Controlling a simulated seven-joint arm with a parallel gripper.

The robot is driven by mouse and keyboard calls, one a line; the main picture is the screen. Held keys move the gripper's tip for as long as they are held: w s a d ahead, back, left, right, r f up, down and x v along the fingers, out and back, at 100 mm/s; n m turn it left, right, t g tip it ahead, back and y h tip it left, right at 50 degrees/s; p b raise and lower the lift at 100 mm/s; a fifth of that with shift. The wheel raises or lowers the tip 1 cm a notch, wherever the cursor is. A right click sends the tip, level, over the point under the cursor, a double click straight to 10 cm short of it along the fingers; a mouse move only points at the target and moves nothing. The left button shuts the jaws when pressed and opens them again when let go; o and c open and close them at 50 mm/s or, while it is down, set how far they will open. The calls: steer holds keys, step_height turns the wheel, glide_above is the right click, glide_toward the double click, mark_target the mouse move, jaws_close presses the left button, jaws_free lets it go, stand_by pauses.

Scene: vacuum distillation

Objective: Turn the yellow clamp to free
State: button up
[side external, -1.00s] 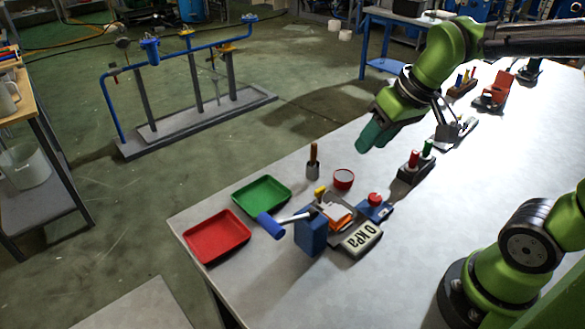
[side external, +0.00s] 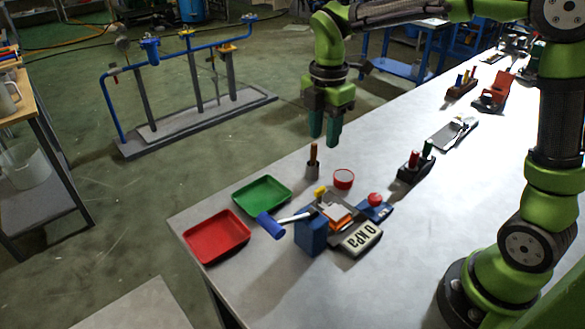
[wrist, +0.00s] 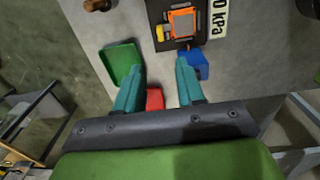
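The yellow clamp (side external: 320,191) is a small yellow piece at the back left of the dark plate that carries an orange part (side external: 341,216). In the wrist view the yellow clamp (wrist: 163,32) sits left of the orange square. My gripper (side external: 325,138) hangs fingers-down above the table, higher than the clamp and apart from it. In the wrist view my gripper (wrist: 157,64) has its two teal fingers spread with nothing between them. The clamp's exact turn position is too small to tell.
A blue block (side external: 312,232) with a blue-ended lever stands in front of the clamp. The display (side external: 362,238) reads 0 kPa. Green (side external: 262,194) and red (side external: 217,237) trays lie left. A wooden-handled tool (side external: 313,160), a red-rimmed cup (side external: 343,178) and a red button (side external: 375,199) stand nearby.

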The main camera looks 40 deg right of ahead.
mark_target(320, 189)
step_height(320, 189, down, 14)
steer(key=shift+f, duration=0.25)
jaws_close()
stand_by(0.3)
